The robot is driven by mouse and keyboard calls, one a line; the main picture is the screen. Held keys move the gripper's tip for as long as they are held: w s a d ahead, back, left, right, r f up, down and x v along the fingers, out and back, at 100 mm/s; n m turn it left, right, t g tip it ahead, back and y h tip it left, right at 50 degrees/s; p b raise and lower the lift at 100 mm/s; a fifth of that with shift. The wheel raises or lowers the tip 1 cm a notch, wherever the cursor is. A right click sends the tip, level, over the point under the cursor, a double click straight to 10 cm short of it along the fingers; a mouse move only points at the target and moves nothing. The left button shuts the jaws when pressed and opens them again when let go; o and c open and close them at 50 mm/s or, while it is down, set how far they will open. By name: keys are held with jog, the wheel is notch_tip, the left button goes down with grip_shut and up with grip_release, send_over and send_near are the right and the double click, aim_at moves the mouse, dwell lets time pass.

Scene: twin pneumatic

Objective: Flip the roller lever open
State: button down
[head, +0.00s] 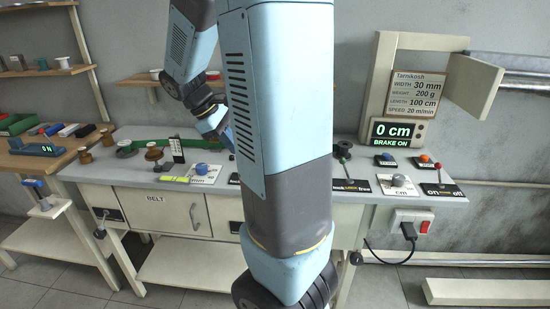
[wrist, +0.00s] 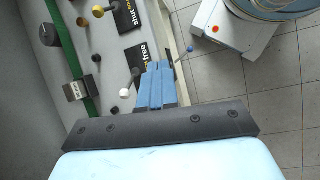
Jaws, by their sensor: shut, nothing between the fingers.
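My gripper (wrist: 158,100) is shut and empty in the wrist view, its blue fingers over the bench's edge. A black plate reading "shut" (wrist: 127,14) lies at the top, with a yellow-knobbed lever (wrist: 98,11) beside it. A plate reading "free" (wrist: 138,56) lies closer to the fingers, next to a white-knobbed lever (wrist: 125,92). A blue-knobbed lever (wrist: 190,49) shows right of the fingertips. I cannot tell for certain which is the roller lever. In the head view my arm hides the middle of the bench, and my fingertips are not clear.
A green belt (wrist: 64,40) and a black block (wrist: 75,91) lie left of the fingers. The head view shows more levers by the lock/free plate (head: 352,187) and the on/off plate (head: 443,191). A display (head: 396,132) reads "0 cm, BRAKE ON".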

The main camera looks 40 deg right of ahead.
jog(key=w+d+f+n+g+h, duration=0.4)
jog(key=w+d+f, duration=0.1)
jog(key=d, duration=0.3)
jog(key=shift+d+f+g, duration=0.2)
jog(key=shift+d+g, duration=0.15)
jog(key=shift+g, duration=0.05)
jog(key=shift+s, duration=0.1)
jog(key=x, duration=1)
jog(key=shift+d+r, duration=0.15)
